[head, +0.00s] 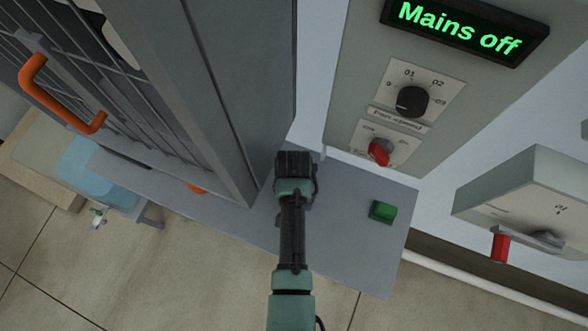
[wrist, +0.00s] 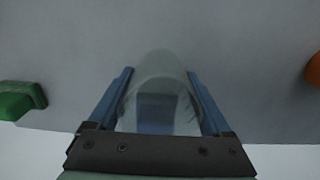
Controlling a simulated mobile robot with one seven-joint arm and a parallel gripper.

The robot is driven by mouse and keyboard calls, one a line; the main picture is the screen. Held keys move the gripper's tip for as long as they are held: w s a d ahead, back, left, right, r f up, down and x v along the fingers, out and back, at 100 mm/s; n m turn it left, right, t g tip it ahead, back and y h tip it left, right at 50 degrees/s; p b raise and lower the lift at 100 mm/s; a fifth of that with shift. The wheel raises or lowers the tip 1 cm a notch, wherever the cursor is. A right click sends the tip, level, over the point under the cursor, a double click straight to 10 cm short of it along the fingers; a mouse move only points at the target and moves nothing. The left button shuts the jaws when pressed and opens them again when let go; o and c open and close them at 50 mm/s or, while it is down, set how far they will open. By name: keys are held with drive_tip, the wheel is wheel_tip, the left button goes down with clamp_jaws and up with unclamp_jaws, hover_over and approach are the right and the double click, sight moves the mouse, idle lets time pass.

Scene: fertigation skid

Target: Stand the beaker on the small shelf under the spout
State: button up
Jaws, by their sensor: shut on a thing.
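My gripper (head: 295,165) is over the grey bench, just right of the tall grey cabinet. In the wrist view my gripper (wrist: 159,80) has its two blue fingers on either side of a clear beaker (wrist: 158,72) and is shut on it. The beaker is hidden behind the gripper in the head view. Whether it touches the bench I cannot tell. At the left, a small tap (head: 98,218) hangs below a light blue container (head: 88,165); it may be the spout. I cannot make out the small shelf for certain.
The grey bench (head: 345,235) carries a green block (head: 382,211), also in the wrist view (wrist: 22,100). The cabinet (head: 215,100) with its orange handle (head: 45,95) stands left. A control panel (head: 345,90) reads "Mains off". A grey box (head: 530,195) is on the right.

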drive_tip(key=shift+f, duration=0.2)
drive_tip(key=o, duration=1.1)
